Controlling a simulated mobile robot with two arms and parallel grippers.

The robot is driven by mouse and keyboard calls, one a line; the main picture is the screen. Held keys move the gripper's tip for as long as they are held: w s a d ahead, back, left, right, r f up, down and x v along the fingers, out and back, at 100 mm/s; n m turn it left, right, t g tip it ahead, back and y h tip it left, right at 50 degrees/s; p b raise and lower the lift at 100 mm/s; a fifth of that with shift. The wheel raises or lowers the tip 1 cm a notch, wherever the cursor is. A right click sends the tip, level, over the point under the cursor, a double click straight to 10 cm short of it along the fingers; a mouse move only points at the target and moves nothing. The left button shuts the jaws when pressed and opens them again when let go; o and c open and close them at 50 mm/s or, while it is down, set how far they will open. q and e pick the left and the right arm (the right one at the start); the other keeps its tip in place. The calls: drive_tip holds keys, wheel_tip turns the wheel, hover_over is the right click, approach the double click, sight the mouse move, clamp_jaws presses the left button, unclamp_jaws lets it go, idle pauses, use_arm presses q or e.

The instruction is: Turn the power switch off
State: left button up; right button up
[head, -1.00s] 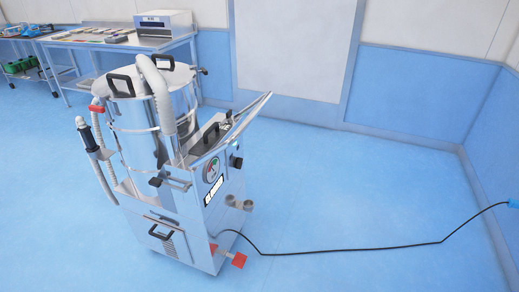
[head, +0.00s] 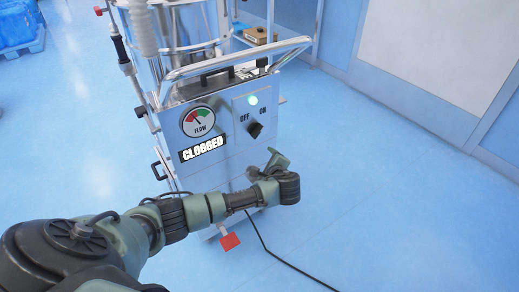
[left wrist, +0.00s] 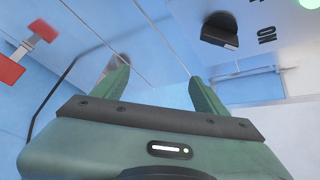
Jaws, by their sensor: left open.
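The power switch is a black rotary knob (head: 255,129) on the front panel of the steel machine, below the printed OFF and ON labels. A green lamp (head: 252,100) above it is lit. In the left wrist view the knob (left wrist: 220,31) is at the upper right, beside the ON label. My left gripper (head: 267,164) is just below the knob, apart from it. Its two green fingers (left wrist: 158,78) are open with nothing between them. The knob's exact pointing is hard to tell. My right gripper is not in view.
A FLOW gauge (head: 198,122) and a CLOGGED sign (head: 202,148) sit left of the knob. A steel push handle (head: 240,57) juts out above the panel. A red pedal (head: 230,241) and a black cable (head: 283,262) are low down. The blue floor on the right is clear.

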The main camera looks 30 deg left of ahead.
sight(258, 133)
use_arm(q)
wheel_tip(258, 133, up, 8)
drive_tip(key=w+a+f+t+y+b, duration=0.1)
drive_tip(key=y+b, duration=0.1)
drive_tip(key=shift+m, duration=0.3)
drive_tip(key=x, duration=0.2)
drive_tip(key=b+x, duration=0.1)
drive_tip(key=x, duration=0.1)
drive_tip(key=r+x, duration=0.1)
drive_tip(key=x, duration=0.1)
drive_tip(key=shift+w+a+b, duration=0.35)
drive_tip(key=shift+w+a, duration=0.05)
drive_tip(key=shift+a, duration=0.05)
drive_tip(key=shift+w+a+f, duration=0.15)
drive_tip(key=shift+w+a, duration=0.2)
drive_tip(key=shift+a, duration=0.05)
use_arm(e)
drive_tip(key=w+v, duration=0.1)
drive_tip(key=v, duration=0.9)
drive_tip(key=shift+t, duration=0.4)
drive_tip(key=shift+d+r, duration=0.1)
use_arm(q)
drive_tip(key=c, duration=1.4)
